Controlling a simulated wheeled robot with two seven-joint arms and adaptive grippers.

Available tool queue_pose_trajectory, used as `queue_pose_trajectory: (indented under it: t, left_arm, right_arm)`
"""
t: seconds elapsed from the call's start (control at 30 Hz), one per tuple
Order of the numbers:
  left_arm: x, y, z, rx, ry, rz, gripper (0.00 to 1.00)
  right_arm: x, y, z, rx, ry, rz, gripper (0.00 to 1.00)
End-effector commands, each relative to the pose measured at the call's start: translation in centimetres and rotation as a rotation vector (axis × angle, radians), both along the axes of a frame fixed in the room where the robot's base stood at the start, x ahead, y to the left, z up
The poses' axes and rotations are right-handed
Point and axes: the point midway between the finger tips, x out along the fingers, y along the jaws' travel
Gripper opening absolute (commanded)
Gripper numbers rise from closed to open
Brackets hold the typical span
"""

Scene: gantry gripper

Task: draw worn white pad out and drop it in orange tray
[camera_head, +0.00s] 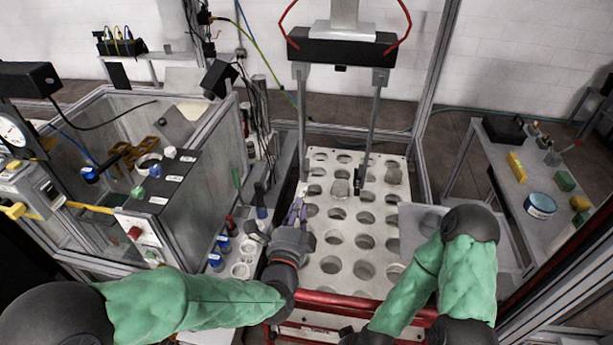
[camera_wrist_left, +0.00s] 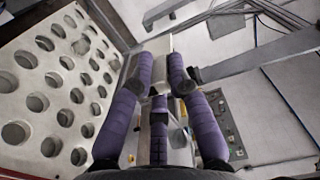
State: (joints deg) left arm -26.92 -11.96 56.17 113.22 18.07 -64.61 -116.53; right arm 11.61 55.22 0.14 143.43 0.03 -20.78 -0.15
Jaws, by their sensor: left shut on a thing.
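My left gripper (camera_head: 297,211) reaches up beside the lower end of the gantry's left finger (camera_head: 301,125). In the left wrist view its purple fingers (camera_wrist_left: 162,62) are closed in on a pale piece (camera_wrist_left: 160,45), which I take to be the worn white pad. Little of the pad shows, and I cannot tell whether it is still in contact with the gantry finger. The gantry's right finger (camera_head: 370,130) hangs apart on the other side. I cannot make out an orange tray. My right forearm bends down to the bottom edge, and its gripper fingers are not visible.
A pale plate with rows of round holes (camera_head: 331,265) lies under the gantry; a few holes hold grey plugs. A red-edged frame (camera_head: 340,303) runs along its front. A glass-walled cabinet stands at left. A side table (camera_head: 515,175) at right holds sponges and a blue tin (camera_head: 540,206).

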Motion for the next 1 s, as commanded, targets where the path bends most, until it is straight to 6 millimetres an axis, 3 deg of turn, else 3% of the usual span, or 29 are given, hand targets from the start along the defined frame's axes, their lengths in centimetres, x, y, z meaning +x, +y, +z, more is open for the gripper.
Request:
queue_pose_trajectory:
  t: [0.6, 1.0]
  left_arm:
    - [-5.1, 1.0, 0.1, 0.001, -0.001, -0.001, 0.00]
    - [-5.6, 1.1, 0.0, 0.000, 0.000, 0.001, 0.00]
  right_arm:
    - [0.0, 0.0, 1.6, 0.000, 0.000, 0.000, 0.48]
    - [0.0, 0.0, 1.6, 0.000, 0.000, 0.000, 0.48]
